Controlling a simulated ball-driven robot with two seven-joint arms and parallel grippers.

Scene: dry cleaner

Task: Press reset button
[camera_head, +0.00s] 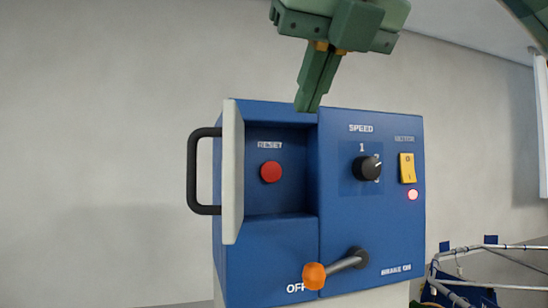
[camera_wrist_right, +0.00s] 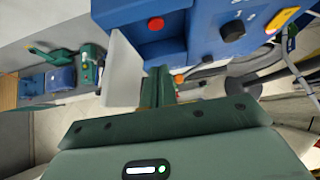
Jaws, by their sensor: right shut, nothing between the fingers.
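The red round reset button (camera_head: 271,172) sits in a recess of the blue control box (camera_head: 370,225), under a RESET label. It also shows in the right wrist view (camera_wrist_right: 156,24). The recess has a pale hinged door (camera_head: 233,170) with a black handle (camera_head: 192,172); the door stands open to the left. It also shows in the wrist view (camera_wrist_right: 122,68). My right gripper (camera_head: 308,105) is shut and empty. Its fingers point down near the box's top edge, above and right of the button, apart from it. My left gripper is not in view.
On the box are a black SPEED knob (camera_head: 366,168) at 1, a yellow motor switch (camera_head: 407,168), a lit red lamp (camera_head: 412,195) and an orange-tipped brake lever (camera_head: 314,275). Hangers on a rail (camera_head: 495,275) stand at lower right. Space left of the door is clear.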

